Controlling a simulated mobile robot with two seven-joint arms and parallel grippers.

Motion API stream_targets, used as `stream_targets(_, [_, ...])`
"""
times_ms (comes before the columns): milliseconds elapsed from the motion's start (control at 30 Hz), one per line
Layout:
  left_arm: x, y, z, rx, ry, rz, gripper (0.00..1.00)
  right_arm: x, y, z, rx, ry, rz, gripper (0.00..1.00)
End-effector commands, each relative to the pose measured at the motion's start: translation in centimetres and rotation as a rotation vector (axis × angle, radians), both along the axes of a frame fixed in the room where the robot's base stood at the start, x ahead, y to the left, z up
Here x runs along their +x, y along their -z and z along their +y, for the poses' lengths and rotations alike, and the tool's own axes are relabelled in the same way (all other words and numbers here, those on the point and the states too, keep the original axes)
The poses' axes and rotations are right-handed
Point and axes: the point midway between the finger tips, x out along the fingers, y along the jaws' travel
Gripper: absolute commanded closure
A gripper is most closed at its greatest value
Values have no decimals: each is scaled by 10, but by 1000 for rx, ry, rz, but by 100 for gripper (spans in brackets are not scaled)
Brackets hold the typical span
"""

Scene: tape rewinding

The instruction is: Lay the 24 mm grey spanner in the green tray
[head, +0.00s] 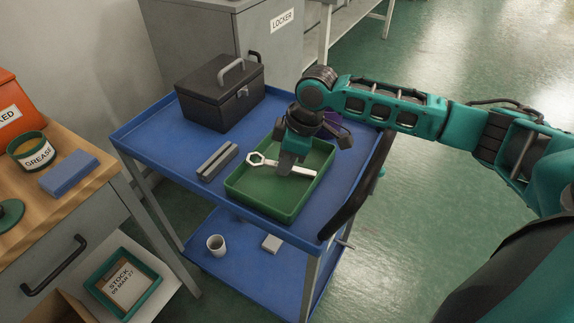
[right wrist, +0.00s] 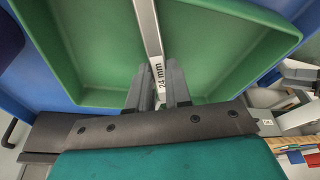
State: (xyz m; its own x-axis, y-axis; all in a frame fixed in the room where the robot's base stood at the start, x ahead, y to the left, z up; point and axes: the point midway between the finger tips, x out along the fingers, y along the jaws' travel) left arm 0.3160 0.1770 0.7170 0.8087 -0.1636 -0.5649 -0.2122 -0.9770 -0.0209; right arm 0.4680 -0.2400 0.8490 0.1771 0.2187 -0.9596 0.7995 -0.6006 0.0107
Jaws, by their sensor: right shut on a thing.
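The grey spanner (head: 259,159) shows its ring end at the left and its handle running right, over the green tray (head: 238,192). In the right wrist view the spanner's handle (right wrist: 147,28) carries a "24 mm" label between the fingers. My right gripper (head: 285,168) is shut on the handle, pointing down inside the tray's outline; it also shows in the right wrist view (right wrist: 158,88). The tray (right wrist: 85,62) is otherwise empty. I cannot tell whether the spanner touches the tray floor. My left gripper is not in view.
The tray stands on a blue trolley (head: 150,142). A grey slotted block (head: 217,161) lies just left of the tray, and a dark toolbox (head: 221,92) stands behind. A purple thing (head: 333,119) is partly hidden behind my right gripper. A wooden bench (head: 62,205) is at left.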

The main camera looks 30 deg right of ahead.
Motion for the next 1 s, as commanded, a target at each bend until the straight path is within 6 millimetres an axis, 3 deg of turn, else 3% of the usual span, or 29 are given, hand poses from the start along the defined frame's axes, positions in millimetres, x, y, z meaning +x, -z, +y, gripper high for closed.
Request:
stream_targets(33, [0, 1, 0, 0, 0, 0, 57, -4, 12, -2, -10, 2, 18, 100])
stream_targets(233, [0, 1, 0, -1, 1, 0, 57, -6, 16, -3, -12, 2, 24, 100])
stream_targets(267, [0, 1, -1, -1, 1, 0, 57, -6, 16, -3, -13, 3, 25, 80])
stream_targets(500, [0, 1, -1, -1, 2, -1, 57, -6, 16, -2, -11, 0, 25, 57])
stream_targets(867, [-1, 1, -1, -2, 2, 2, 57, -7, 14, -1, -8, -2, 26, 56])
stream_targets(1000, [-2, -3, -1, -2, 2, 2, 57, -8, -2, -4, -7, -2, 21, 56])
